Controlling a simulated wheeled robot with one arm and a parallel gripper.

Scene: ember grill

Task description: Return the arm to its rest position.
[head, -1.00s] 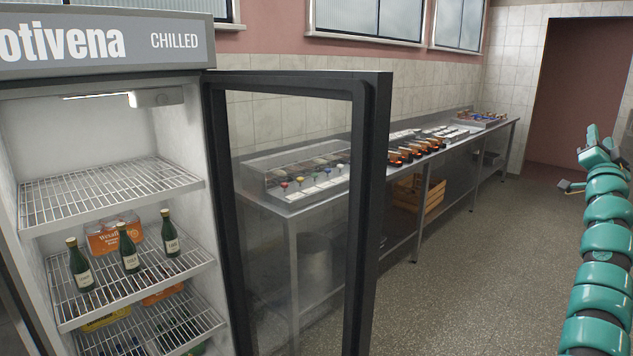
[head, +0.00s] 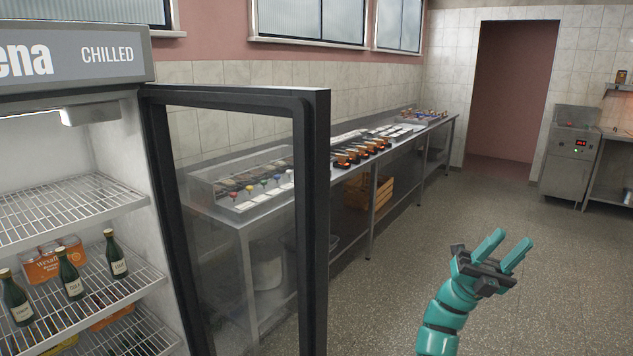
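My gripper (head: 507,250) is at the lower right of the head view, on my teal arm. Its two teal fingers stand apart with nothing between them. It is in the air over open floor, well to the right of the fridge door and touching nothing.
The chilled fridge (head: 70,200) stands at the left with its glass door (head: 311,220) swung open. Green bottles (head: 68,274) stand on its middle shelf. A long metal counter (head: 250,215) runs along the wall behind the door. A fryer-like unit (head: 569,160) stands at the far right. The speckled floor (head: 400,270) around my gripper is clear.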

